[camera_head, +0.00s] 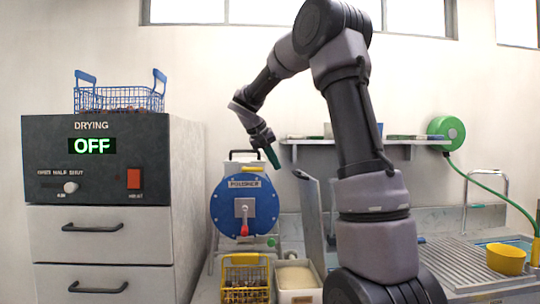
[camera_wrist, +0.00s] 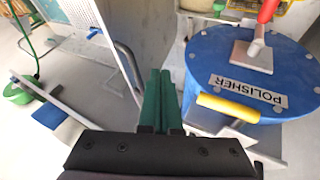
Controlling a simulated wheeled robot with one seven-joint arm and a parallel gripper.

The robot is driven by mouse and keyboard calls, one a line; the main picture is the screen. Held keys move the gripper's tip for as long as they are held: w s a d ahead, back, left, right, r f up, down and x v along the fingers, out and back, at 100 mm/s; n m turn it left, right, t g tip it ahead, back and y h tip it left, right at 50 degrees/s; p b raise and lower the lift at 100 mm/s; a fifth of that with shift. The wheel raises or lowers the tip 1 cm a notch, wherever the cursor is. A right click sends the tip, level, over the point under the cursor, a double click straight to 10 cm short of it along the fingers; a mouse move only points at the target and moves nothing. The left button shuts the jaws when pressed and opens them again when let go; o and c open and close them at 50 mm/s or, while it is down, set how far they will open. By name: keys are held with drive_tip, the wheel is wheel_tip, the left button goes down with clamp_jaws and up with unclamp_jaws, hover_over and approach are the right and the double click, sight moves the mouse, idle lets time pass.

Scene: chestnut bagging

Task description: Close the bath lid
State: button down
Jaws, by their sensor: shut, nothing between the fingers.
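A grey upright panel (camera_head: 313,222), which looks like the raised bath lid, stands just right of the blue polisher in the head view. Its top end is dark, and my arm hides what lies behind it to the right. My gripper (camera_head: 272,157) is up and to the left of the panel's top, apart from it, with its green fingers pointing down. In the wrist view the gripper's two green fingers (camera_wrist: 160,98) are together with nothing between them. A pale perforated panel (camera_wrist: 103,32) shows left of the fingers there; I cannot tell if it is part of the lid.
The blue polisher drum (camera_head: 245,207) stands left of the panel, with a yellow basket (camera_head: 246,260) and a white tub (camera_head: 297,278) in front. The drying cabinet (camera_head: 100,170) is at left. A shelf (camera_head: 410,141) hangs behind my arm. A draining surface (camera_head: 455,262) with a yellow bowl (camera_head: 506,259) is at right.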

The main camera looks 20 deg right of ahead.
drive_tip(key=d+f, duration=0.3)
drive_tip(key=d, duration=0.2)
drive_tip(key=shift+s+d, duration=0.2)
drive_tip(key=shift+d, duration=0.2)
